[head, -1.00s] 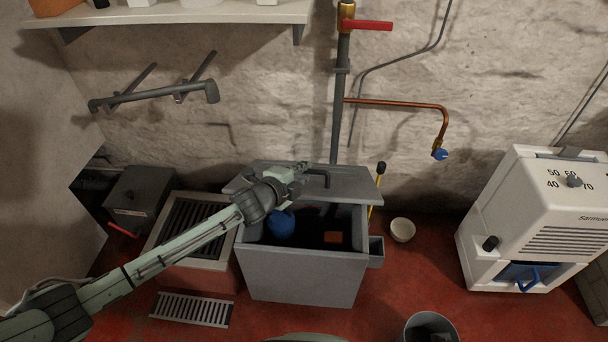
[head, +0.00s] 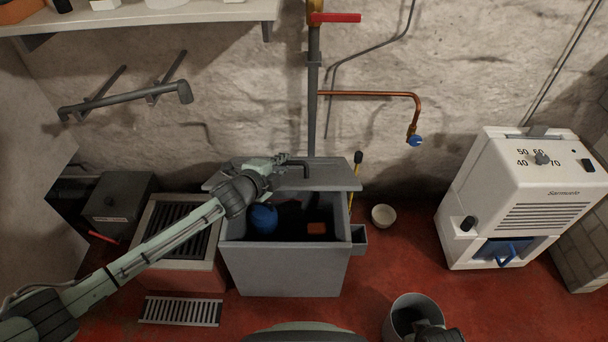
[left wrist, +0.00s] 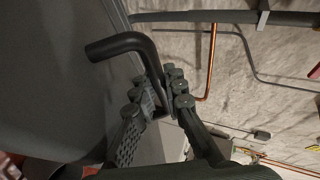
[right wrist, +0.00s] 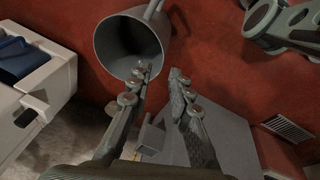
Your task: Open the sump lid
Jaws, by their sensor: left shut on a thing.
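The grey sump box (head: 285,272) stands on the floor, its top partly uncovered. Its grey lid (head: 335,176) lies toward the wall side at the back, and I cannot tell its exact tilt. A blue rounded thing (head: 263,219) and an orange block (head: 316,228) show inside. My left gripper (head: 284,161) is shut on the dark bent lid handle (head: 307,167). In the left wrist view, the fingers (left wrist: 160,96) close around the lower part of the handle (left wrist: 118,44). My right gripper (right wrist: 159,76) is open and empty, in front of a grey bucket (right wrist: 121,25).
The bucket (head: 397,316) stands at the front right. A white dehumidifier-like unit (head: 530,190) is at right, a small bowl (head: 383,216) behind. A copper pipe (head: 370,94) and grey pipe (head: 312,110) run on the wall. A grated box (head: 172,226) stands left of the sump.

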